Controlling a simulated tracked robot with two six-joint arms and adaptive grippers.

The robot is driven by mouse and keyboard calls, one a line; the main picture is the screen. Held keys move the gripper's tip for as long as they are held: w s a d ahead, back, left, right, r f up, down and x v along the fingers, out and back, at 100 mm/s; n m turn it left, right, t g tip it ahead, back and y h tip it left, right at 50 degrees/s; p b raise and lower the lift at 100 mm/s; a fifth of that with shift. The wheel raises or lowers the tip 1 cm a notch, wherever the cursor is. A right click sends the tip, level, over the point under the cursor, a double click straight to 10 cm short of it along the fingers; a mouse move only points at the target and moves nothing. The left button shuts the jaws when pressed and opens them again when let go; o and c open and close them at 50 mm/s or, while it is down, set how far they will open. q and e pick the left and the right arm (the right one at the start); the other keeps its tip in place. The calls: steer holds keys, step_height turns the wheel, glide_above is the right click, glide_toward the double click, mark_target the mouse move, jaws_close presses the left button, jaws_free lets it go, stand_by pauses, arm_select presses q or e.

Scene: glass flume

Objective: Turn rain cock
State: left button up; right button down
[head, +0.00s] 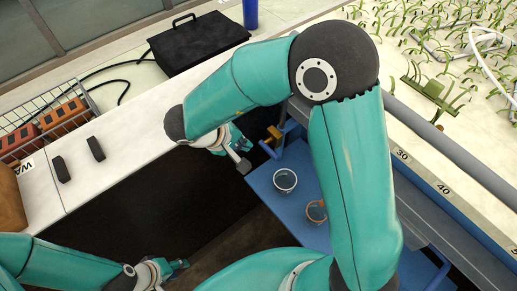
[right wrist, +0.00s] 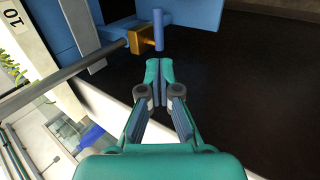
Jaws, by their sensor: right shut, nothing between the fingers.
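The rain cock is a brass block (right wrist: 143,40) with a blue bar-shaped handle (right wrist: 158,29) on its side, on a grey pipe in the right wrist view. In the head view its brass part (head: 271,134) shows at the flume's corner, just right of my right gripper (head: 243,153). In the right wrist view my right gripper (right wrist: 158,66) is shut and empty. Its fingertips point at the cock and appear a short way from the handle, apart from it. My left gripper (head: 184,265) is low at the left in the head view, far from the cock; its finger gap is unclear.
A blue shelf (head: 262,178) holds a white cup (head: 285,180) and an orange-marked cup (head: 316,211), close to my right forearm. A white bench (head: 125,135) carries a black case (head: 195,42). A wire basket (head: 50,120) stands at left. The dark floor between is clear.

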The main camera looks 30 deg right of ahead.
mark_target(269, 152)
steer(key=b+x, duration=0.1)
steer(key=x, duration=1.3)
steer(key=shift+b, duration=0.35)
arm_select(q)
steer(key=shift+f, duration=0.8)
arm_select(e)
steer(key=shift+a, duration=0.2)
arm_select(q)
steer(key=shift+w, duration=0.1)
arm_select(e)
steer(key=shift+d, duration=0.15)
